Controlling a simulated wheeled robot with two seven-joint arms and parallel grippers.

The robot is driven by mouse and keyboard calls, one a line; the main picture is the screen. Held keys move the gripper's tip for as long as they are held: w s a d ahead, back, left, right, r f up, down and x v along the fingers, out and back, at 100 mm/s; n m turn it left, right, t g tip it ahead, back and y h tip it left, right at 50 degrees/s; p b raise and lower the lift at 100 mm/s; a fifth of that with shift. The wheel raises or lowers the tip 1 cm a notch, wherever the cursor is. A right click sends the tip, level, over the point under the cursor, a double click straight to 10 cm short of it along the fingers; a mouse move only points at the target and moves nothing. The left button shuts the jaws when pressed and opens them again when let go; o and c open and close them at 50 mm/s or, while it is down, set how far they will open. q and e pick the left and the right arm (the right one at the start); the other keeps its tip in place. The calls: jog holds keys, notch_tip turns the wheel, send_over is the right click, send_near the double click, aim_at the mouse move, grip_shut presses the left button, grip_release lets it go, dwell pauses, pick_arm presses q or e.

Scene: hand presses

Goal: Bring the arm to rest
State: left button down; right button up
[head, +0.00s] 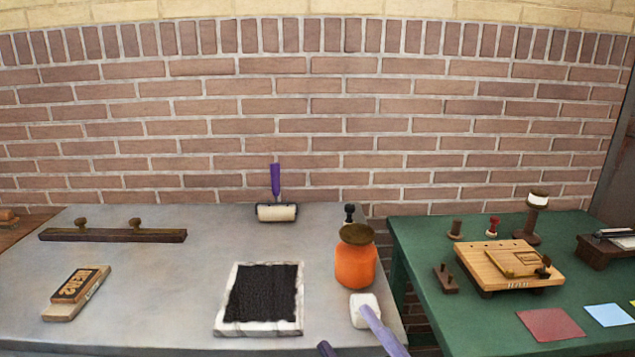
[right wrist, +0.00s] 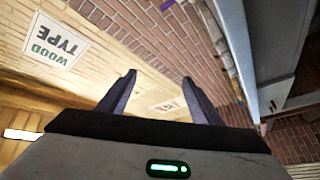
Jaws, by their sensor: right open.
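My right gripper (right wrist: 158,78) is open in the right wrist view, with nothing between its two dark fingers. Beyond them are a pale wall and brickwork, with no object close to the tips. In the head view only a small dark tip (head: 327,349), likely of this gripper, shows at the bottom edge, in front of the grey table (head: 150,315). It is apart from the black slab with a pale rim (head: 263,292) and left of the white-headed tool with a purple handle (head: 365,310). My left gripper is not in view.
On the grey table are an orange jar (head: 356,264), a roller (head: 277,212), a type block (head: 76,290) and a dark bar (head: 113,235). The green table (head: 460,325) holds a wooden press (head: 505,262) and coloured cards. The grey table's centre left is clear.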

jog(key=s+d+f+m+g+h, duration=0.1)
jog(key=s+d+f+m+h, duration=0.15)
jog(key=f, duration=0.35)
jog(key=s+d+f+m+g+h, duration=0.1)
jog(key=d+f+m+g+h, duration=0.15)
jog(key=f, duration=0.45)
jog(key=s+d+f+m+g+h, duration=0.1)
jog(key=d+f+m, duration=0.15)
jog(key=f, duration=0.35)
jog(key=s+d+f+m+g+h, duration=0.2)
jog(key=s+f+m+g, duration=0.3)
jog(key=s+f, duration=0.7)
jog(key=shift+d+f, duration=0.55)
jog(key=shift+m, duration=0.25)
